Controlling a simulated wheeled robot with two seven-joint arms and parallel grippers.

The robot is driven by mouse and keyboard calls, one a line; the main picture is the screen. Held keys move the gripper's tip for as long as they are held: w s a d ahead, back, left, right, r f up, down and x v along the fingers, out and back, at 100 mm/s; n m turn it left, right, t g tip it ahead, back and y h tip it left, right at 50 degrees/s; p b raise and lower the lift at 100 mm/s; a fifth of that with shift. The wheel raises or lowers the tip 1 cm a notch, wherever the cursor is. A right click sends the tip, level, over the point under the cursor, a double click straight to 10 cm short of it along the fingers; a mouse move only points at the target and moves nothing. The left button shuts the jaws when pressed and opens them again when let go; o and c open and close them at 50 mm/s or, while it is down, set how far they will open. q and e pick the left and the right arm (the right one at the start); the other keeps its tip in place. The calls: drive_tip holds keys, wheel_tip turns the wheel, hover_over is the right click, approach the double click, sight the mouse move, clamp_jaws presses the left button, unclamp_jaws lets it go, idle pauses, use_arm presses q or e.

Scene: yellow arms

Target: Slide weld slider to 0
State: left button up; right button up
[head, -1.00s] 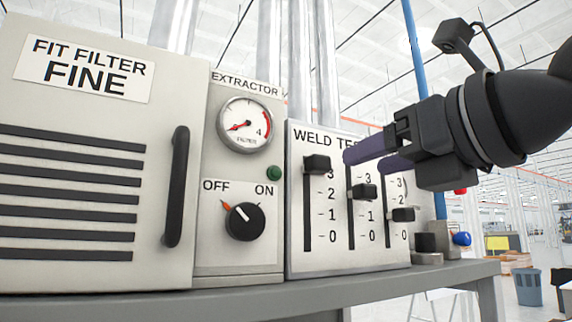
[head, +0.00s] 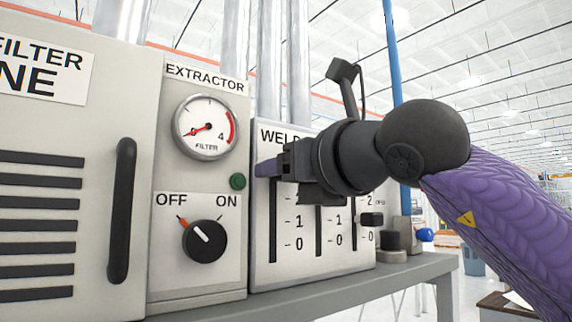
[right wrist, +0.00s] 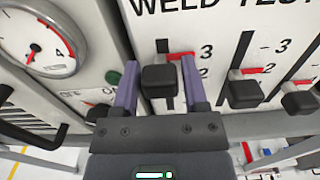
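The weld test panel (head: 262,255) is a pale box with several marked slider tracks numbered down to 0. Its left slider knob (right wrist: 160,78), black, sits high on its track near the 3 and 2 marks. My right gripper (right wrist: 160,64) is open, with one purple finger on each side of this knob and small gaps visible. In the head view my right gripper (head: 268,168) covers the knob. The middle knob (right wrist: 244,94) and right knob (right wrist: 298,102) are lower on their tracks. My left gripper is not in view.
The extractor unit (head: 199,275) with a gauge (head: 205,127) and an off/on dial (head: 204,241) stands left of the panel. A cabinet with a black handle (head: 122,210) is further left. A grey shelf (head: 330,290) runs below. A blue pole (head: 393,60) rises at the right.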

clamp_jaws()
idle(1.2)
